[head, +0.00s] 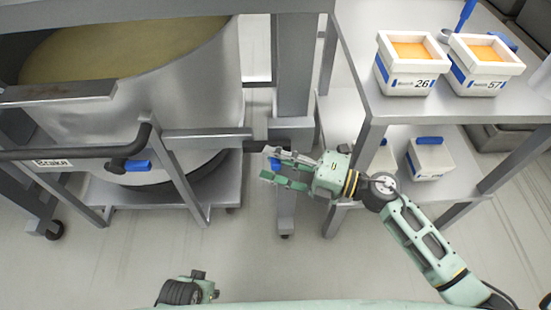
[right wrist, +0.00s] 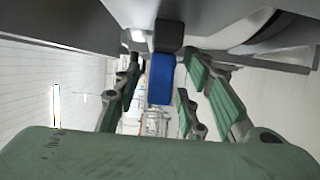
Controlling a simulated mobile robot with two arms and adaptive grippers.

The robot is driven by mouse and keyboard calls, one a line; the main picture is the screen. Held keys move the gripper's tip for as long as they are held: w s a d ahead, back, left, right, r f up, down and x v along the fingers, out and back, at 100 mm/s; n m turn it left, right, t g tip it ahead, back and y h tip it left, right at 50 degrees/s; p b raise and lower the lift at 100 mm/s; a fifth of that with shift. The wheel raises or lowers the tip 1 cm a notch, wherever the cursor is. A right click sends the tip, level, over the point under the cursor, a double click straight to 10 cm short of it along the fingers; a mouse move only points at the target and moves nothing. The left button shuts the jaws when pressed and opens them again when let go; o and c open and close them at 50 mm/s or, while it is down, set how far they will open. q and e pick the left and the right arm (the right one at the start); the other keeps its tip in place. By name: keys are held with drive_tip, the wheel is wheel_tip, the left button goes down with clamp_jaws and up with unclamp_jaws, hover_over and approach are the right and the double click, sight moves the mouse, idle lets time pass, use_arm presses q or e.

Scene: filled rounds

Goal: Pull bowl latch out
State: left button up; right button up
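The bowl (head: 130,115) is a large grey metal vessel with a yellow-green mass inside, standing on a wheeled frame at the upper left of the head view. A blue knob (head: 275,163), which looks like the latch handle, is at the frame's right side. In the right wrist view the blue knob (right wrist: 161,78) hangs from a dark stub, between the fingers. My right gripper (head: 268,167) is open, with its fingers on either side of the knob; I cannot tell whether they touch it.
A handle bar labelled Brake (head: 55,162) with another blue knob (head: 137,165) is at the left. A shelf table (head: 440,105) at the right bears two white boxes of orange content (head: 405,65) (head: 485,65), with white boxes below. The floor (head: 260,265) in front is clear.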

drive_tip(key=shift+a, duration=0.1)
drive_tip(key=shift+c, duration=0.2)
clamp_jaws()
idle(0.4)
